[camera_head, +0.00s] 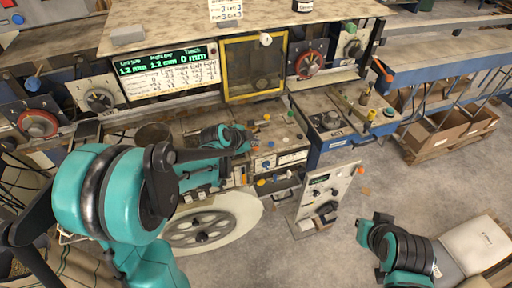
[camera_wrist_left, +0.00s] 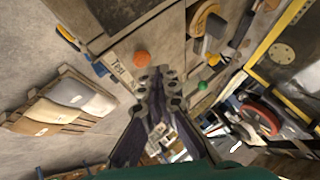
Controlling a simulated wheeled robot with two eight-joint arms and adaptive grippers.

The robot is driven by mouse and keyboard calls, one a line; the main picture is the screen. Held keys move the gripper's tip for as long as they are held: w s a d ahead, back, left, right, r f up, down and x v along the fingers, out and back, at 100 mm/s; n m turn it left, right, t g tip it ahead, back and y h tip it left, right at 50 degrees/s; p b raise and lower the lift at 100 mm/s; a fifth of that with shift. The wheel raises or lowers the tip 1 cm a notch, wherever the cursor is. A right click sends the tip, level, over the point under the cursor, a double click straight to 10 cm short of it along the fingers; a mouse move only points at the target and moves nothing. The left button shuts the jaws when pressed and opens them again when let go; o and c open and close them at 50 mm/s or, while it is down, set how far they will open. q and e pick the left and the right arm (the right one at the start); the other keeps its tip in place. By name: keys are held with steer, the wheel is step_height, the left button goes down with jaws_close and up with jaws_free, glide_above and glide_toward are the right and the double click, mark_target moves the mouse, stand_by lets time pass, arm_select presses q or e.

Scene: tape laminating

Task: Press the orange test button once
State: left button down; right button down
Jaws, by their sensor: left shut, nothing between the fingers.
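The orange test button (camera_wrist_left: 141,58) shows in the left wrist view as a round orange cap beside a white label reading Test (camera_wrist_left: 118,70). My left gripper (camera_wrist_left: 160,78) is shut and empty. Its fingertips appear just below and right of the button in that view, with a visible gap in the picture; the depth between them is hard to tell. In the head view my left gripper (camera_head: 246,138) is over the middle of the machine's control area, among small coloured knobs. The button cannot be singled out clearly there. My right gripper is not seen.
A green button (camera_wrist_left: 202,85) is right of the fingertips in the wrist view. The machine has a display (camera_head: 166,70), a yellow-framed window (camera_head: 223,67) and a red dial (camera_head: 308,64). A large wheel (camera_head: 200,228) is below.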

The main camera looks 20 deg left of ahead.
mark_target(255, 149)
arm_select(q)
steer(key=shift+f, duration=0.1)
stand_by(0.5)
steer(key=shift+f+b, duration=0.35)
steer(key=shift+b, duration=0.1)
steer(key=shift+f+b, duration=0.55)
stand_by(0.6)
steer(key=shift+r, duration=0.1)
steer(key=shift+r+p, duration=0.75)
steer(key=shift+r, duration=0.15)
step_height(255, 149, up, 5)
steer(key=p, duration=0.3)
steer(key=shift+p, duration=0.4)
stand_by(0.5)
